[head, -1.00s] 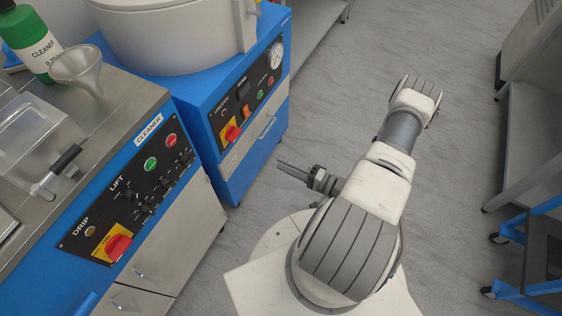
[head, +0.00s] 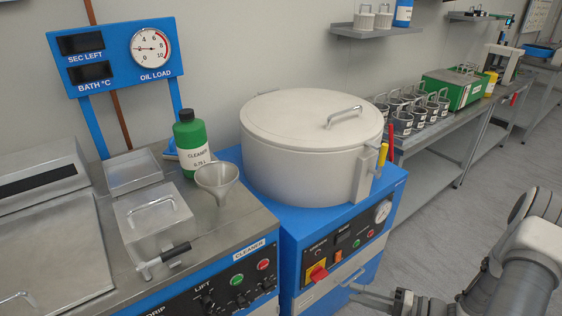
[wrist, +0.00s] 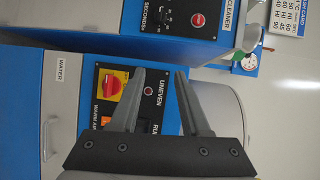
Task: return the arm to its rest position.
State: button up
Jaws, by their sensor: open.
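My gripper (wrist: 155,98) is open in the wrist view. Its two grey fingers stand apart with nothing between them, in front of the blue machine's black control panel (wrist: 132,98). In the head view my gripper (head: 362,292) shows at the lower edge, in front of the lower part of the blue machine (head: 330,235). My grey and white arm (head: 515,280) reaches in from the lower right corner. The rest of the arm is outside the head view.
The cleaner unit (head: 225,255) stands at left with a green bottle (head: 190,145) and a funnel (head: 217,180) on top. A lidded white drum (head: 300,125) sits on the blue machine. A grey bench (head: 440,140) runs along the wall. Open floor (head: 430,235) lies at right.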

jog(key=s+a+r+n+g+h+p, duration=0.2)
jog(key=r+g, duration=0.1)
jog(key=r, duration=0.5)
jog(key=s+a+r+n+g+h+p, duration=0.1)
jog(key=s+a+r+n+g+h, duration=0.15)
jog(key=r, duration=0.55)
jog(key=s+a+r+n+g+h+p, duration=0.1)
jog(key=a+r+g+h+p, duration=0.15)
jog(key=r, duration=0.45)
jog(key=s+r+t+h+p, duration=0.1)
jog(key=s+r+t+h, duration=0.2)
jog(key=r, duration=0.6)
jog(key=s+r+t+h+p, duration=0.2)
jog(key=s+r+t+h, duration=0.1)
jog(key=r, duration=0.7)
jog(key=shift+s+d+r+h, duration=0.15)
jog(key=shift+s+d+h, duration=0.3)
jog(key=shift+s+h, duration=0.5)
jog(key=shift+a, duration=0.2)
